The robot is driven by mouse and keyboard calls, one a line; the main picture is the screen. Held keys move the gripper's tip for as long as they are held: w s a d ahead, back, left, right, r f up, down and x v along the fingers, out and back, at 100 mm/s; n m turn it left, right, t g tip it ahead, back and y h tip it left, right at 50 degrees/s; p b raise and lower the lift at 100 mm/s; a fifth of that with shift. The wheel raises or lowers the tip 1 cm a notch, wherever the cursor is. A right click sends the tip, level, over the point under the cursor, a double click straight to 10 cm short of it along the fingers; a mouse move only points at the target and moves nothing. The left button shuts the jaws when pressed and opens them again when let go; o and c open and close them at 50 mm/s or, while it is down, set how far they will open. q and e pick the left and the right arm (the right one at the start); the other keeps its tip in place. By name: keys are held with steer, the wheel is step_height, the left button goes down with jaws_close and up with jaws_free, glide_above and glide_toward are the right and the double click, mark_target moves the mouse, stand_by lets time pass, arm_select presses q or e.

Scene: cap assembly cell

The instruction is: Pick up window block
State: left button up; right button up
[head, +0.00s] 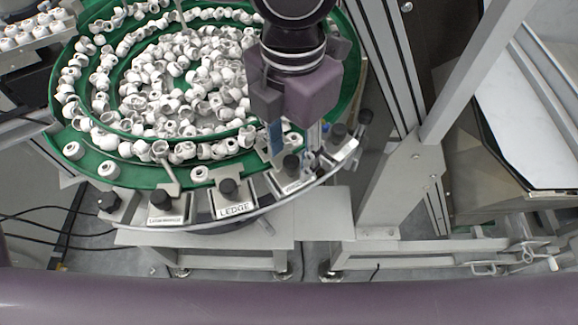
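Several small metal blocks with black knobs sit along the curved front rim of the green bowl. One block reads LEDGE (234,205). The block to its left (168,208) and the one to its right (290,181) have labels too small to read, so I cannot tell which is the window block. My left gripper (294,138) points down over the right part of this row. Its two fingers look apart, with nothing clearly held between them. It hides part of the bowl and the blocks behind it. My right gripper is not in view.
The green bowl (132,176) is full of white caps (185,85). A rack of white caps (35,30) stands at the top left. A metal post and frame (395,185) rise right of the bowl. Black cables (60,222) run at the lower left.

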arm_select(q)
steer(key=shift+d+f, duration=0.1)
steer(key=shift+f, duration=0.1)
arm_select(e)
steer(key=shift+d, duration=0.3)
arm_select(q)
jaws_close()
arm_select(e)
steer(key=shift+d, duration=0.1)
arm_select(q)
steer(key=shift+r, duration=0.15)
steer(key=shift+r, duration=0.5)
arm_select(e)
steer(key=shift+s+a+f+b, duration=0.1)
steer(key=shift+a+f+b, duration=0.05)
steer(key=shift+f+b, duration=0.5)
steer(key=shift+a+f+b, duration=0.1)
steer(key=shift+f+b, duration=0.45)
steer(key=shift+b, duration=0.05)
arm_select(q)
step_height(320, 180, up, 19)
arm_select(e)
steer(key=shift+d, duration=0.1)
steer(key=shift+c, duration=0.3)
